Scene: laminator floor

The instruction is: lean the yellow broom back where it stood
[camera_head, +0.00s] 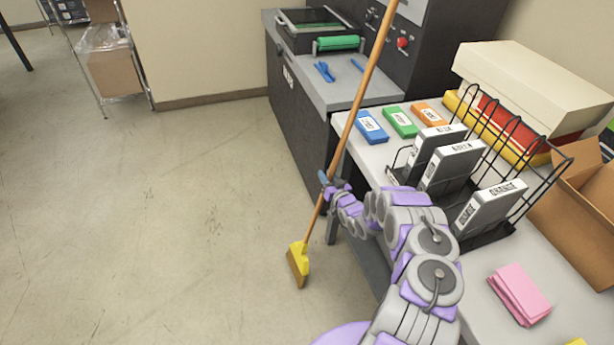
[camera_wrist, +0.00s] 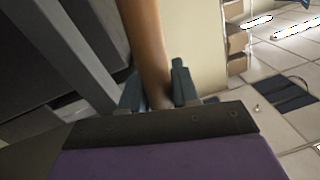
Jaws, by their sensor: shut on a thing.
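The yellow broom (camera_head: 299,260) has a long wooden handle (camera_head: 358,98) and a yellow head with brown bristles. It is tilted, its top leaning to the right in the head view, and its head is at or just above the floor; I cannot tell which. My gripper (camera_head: 326,182) is shut around the lower half of the handle, beside the table's left edge. In the wrist view the handle (camera_wrist: 147,45) passes between the two fingers (camera_wrist: 158,92). The handle's top is out of view.
A table (camera_head: 470,268) on the right holds a wire rack (camera_head: 505,160) with binders, coloured boxes (camera_head: 400,121) and pink paper (camera_head: 520,293). A dark laminator cabinet (camera_head: 300,110) stands behind the broom, against the wall (camera_head: 195,50). The floor (camera_head: 150,230) at left is clear.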

